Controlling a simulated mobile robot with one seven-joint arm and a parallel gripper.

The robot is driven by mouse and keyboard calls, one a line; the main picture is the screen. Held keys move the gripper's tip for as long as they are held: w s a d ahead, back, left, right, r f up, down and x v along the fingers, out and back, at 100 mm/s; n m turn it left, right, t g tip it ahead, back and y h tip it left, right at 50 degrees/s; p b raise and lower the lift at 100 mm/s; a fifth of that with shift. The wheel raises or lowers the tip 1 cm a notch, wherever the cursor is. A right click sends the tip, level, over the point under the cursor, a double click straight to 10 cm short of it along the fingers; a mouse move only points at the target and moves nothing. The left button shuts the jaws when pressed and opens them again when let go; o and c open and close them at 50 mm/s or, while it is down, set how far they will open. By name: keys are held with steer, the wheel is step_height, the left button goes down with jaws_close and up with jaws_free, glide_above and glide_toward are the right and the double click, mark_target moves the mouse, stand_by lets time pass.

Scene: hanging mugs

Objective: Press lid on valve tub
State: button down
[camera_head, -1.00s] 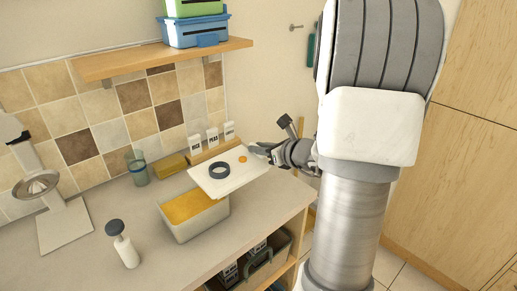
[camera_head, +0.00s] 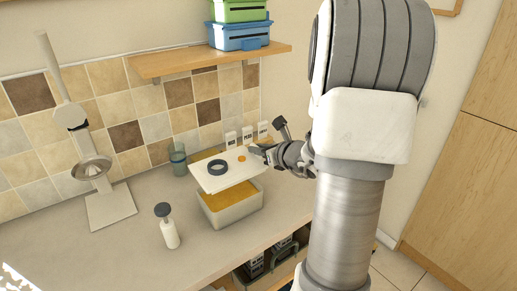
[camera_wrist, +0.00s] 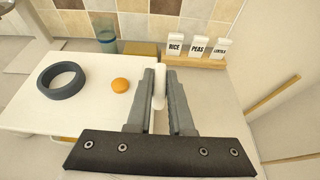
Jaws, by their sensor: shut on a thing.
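The valve tub (camera_head: 233,208) is a pale, open-topped box on the counter, with orange-yellow contents showing below its rim. The lid (camera_head: 221,178) is a flat white plate with a dark ring (camera_head: 218,168) and a small orange knob (camera_head: 242,158) on top. My gripper (camera_head: 262,152) is shut on the lid's right edge and holds it tilted above the tub, covering its back part from view. In the wrist view, my gripper's fingers (camera_wrist: 161,88) pinch the lid's edge, with the ring (camera_wrist: 62,80) and orange knob (camera_wrist: 120,85) to the left.
Spice packets (camera_wrist: 198,46) stand on a wooden rack behind the lid. A wooden shelf (camera_head: 210,60) hangs above. The front-left counter is clear.

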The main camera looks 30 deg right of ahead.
steer(key=shift+f+b, duration=0.1)
steer(key=shift+b, duration=0.2)
step_height(320, 180, down, 7)
steer(key=b, duration=0.7)
steer(key=shift+f+b, duration=0.5)
steer(key=shift+b, duration=0.65)
stand_by(2.0)
steer(key=shift+c, duration=2.1)
jaws_free()
